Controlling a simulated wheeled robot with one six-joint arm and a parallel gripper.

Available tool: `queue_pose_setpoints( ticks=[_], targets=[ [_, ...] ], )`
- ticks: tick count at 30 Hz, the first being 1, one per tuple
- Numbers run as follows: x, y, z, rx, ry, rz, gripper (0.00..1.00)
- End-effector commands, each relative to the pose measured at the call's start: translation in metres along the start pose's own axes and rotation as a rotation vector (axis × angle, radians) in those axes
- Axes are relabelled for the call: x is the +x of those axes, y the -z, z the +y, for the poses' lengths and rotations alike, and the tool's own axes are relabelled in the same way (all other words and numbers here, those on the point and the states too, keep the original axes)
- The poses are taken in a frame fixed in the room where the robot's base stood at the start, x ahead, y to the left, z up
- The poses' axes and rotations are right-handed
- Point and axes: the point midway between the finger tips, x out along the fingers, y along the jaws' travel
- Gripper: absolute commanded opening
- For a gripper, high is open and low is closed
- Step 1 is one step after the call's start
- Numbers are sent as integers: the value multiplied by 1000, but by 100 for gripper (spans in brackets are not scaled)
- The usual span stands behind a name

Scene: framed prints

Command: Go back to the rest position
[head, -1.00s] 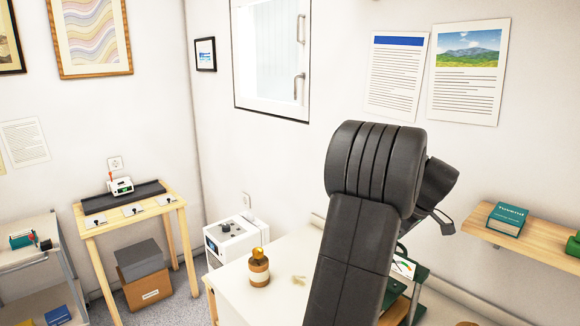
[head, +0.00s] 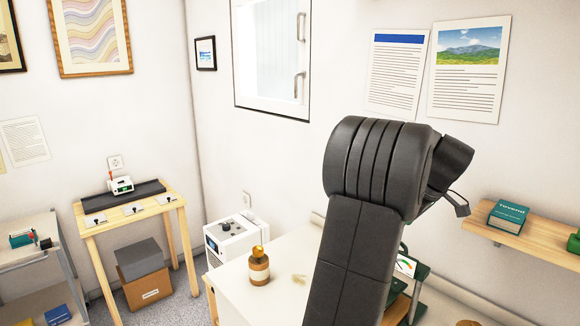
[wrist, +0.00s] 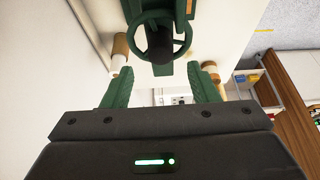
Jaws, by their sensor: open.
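My gripper (wrist: 163,84) shows in the wrist view with its two green fingers apart and nothing between them. In the head view my dark arm stands over the white table (head: 240,287) and hides much of its right part. A green device with a handwheel (wrist: 158,35) is at the top of the wrist view, beyond the fingers. I cannot tell how far it is from them.
A brown bottle (head: 259,268) stands on the table, left of my arm. A green stand with a gauge (head: 405,265) is partly hidden behind the arm. A wooden shelf (head: 535,238) with a green book (head: 507,217) is at right. Framed prints hang on the walls.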

Motion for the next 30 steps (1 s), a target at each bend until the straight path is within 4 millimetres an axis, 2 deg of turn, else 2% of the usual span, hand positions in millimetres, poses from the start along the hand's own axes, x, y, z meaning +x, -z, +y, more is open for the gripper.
queue_pose_setpoints(
  ticks=[11, 30],
  targets=[
    [-77, 0, 1, 1, -4, 1, 54],
    [52, 1, -1, 1, 6, -1, 54]
  ],
)
